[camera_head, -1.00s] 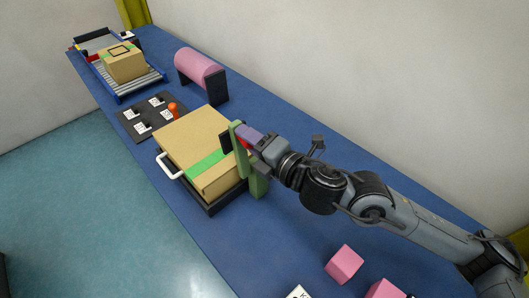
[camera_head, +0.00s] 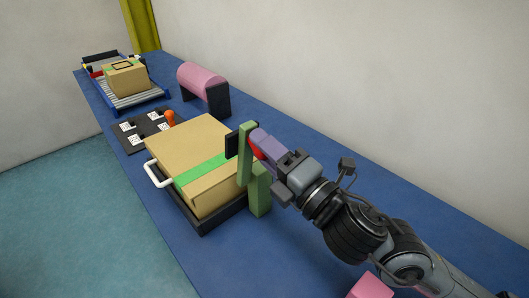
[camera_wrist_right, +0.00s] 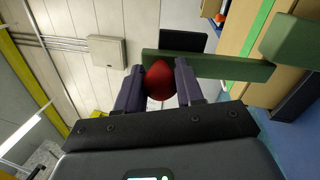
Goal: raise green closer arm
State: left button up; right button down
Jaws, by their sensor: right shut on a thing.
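The green closer arm (camera_head: 245,153) is a flat bar standing roughly upright beside the cardboard box (camera_head: 188,150), with a green post (camera_head: 260,190) at its lower end. In the right wrist view the arm (camera_wrist_right: 225,66) runs across toward the green post (camera_wrist_right: 292,42). My right gripper (camera_head: 256,146) has its purple fingers shut on a red knob at the arm's free end; the red knob (camera_wrist_right: 158,80) shows between the fingertips (camera_wrist_right: 157,84) in the wrist view. A black plate (camera_head: 232,145) sits behind the arm. My left gripper is not in view.
The box with green tape sits in a black tray (camera_head: 207,226) with a white handle (camera_head: 153,175). Behind are a black panel with an orange knob (camera_head: 170,117), a pink roller (camera_head: 200,80) and a roller conveyor (camera_head: 140,98) with another box. A pink cube (camera_head: 370,288) lies near the front.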

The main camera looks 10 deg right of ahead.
jog(key=shift+w+d+f, duration=0.1)
jog(key=shift+w+f, duration=0.05)
jog(key=c, duration=0.7)
grip_release()
jog(key=v, duration=1.1)
